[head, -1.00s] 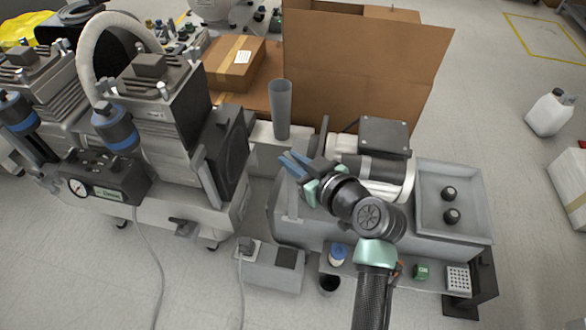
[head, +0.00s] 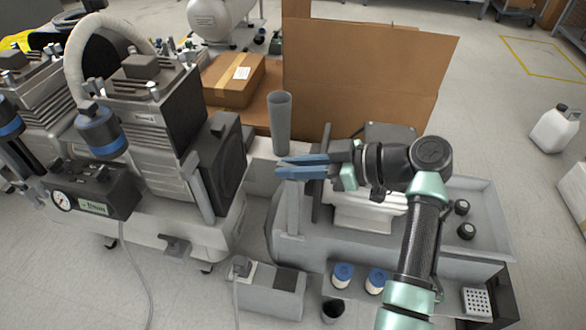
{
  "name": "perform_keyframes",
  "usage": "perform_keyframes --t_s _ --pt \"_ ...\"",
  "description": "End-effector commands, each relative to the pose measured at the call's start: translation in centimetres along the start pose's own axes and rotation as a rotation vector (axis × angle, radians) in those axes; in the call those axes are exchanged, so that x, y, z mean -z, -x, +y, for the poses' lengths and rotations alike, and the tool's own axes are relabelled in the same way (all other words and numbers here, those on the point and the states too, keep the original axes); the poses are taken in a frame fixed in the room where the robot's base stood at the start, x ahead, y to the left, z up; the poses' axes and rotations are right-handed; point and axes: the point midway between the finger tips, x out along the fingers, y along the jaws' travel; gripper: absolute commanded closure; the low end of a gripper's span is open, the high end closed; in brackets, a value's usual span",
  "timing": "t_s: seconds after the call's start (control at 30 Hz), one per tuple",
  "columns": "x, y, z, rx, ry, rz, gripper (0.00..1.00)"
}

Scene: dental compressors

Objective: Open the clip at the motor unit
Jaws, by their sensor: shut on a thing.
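The motor unit (head: 365,216) is a pale ribbed cylinder on a grey base, right of centre in the head view, partly covered by my arm. A narrow grey upright piece (head: 292,207) at the base's left end looks like the clip. My gripper (head: 283,167) has blue fingers pointing left at the top of this piece. The fingers lie close together and are shut on it. The exact contact is hidden by the fingers, and I cannot tell how far the clip is open.
A grey tube (head: 280,122) stands just behind the fingers. A large compressor (head: 160,130) is on the left, cardboard (head: 370,75) behind. The tray (head: 490,195) holds black knobs. Blue-lidded jars (head: 342,275) and a grey switch box (head: 270,291) are in front.

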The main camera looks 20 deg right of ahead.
Motion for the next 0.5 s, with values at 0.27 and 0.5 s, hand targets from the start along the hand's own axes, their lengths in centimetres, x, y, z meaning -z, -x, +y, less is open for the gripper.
perform_keyframes --t_s 0.27,0.5 --pt "-0.24 -0.09 -0.05 0.012 0.001 -0.006 1.0" --pt "-0.28 -0.11 -0.06 0.012 0.0 -0.007 0.75"
